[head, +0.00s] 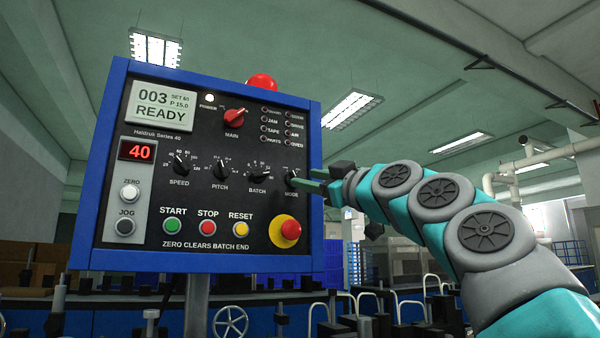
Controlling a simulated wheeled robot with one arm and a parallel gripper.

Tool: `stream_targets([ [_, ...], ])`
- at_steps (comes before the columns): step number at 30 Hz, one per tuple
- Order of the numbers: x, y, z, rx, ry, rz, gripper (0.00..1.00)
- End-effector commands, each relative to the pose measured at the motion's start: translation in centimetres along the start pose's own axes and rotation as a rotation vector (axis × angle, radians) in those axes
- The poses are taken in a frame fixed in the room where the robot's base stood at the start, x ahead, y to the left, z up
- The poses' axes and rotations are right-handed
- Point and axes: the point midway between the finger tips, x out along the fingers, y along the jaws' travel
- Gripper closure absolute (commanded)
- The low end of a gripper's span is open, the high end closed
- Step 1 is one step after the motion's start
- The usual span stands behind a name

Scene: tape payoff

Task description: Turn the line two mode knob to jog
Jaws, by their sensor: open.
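A blue-framed control panel (98,190) fills the left half of the head view. Its black MODE knob (292,177) is at the right end of the knob row. My gripper (304,182) comes in from the right with its fingers at this knob and partly covers it. It is open; I cannot tell if the fingers touch the knob. The knob's setting and its position marks are too small or hidden to read. I see no line number on the panel.
SPEED (181,164), PITCH (220,171) and BATCH (259,173) knobs sit left of MODE. A red emergency button (290,230) is just below it. START (171,227), STOP (208,228), RESET (241,229) and JOG (125,226) buttons line the bottom.

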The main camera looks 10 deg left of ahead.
Motion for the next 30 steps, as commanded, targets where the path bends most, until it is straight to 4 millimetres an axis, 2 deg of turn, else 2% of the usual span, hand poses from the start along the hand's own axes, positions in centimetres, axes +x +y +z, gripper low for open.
stream_targets([
  [1, 0.9, 0.0, -0.1, 0.000, -0.002, -0.002, 0.55],
  [9, 3.3, -0.1, 0.0, 0.000, -0.003, -0.003, 0.55],
  [20, 3.6, -0.1, 0.0, 0.000, -0.001, -0.002, 0.57],
  [30, 3.6, -0.1, 0.0, 0.000, -0.001, -0.002, 0.95],
])
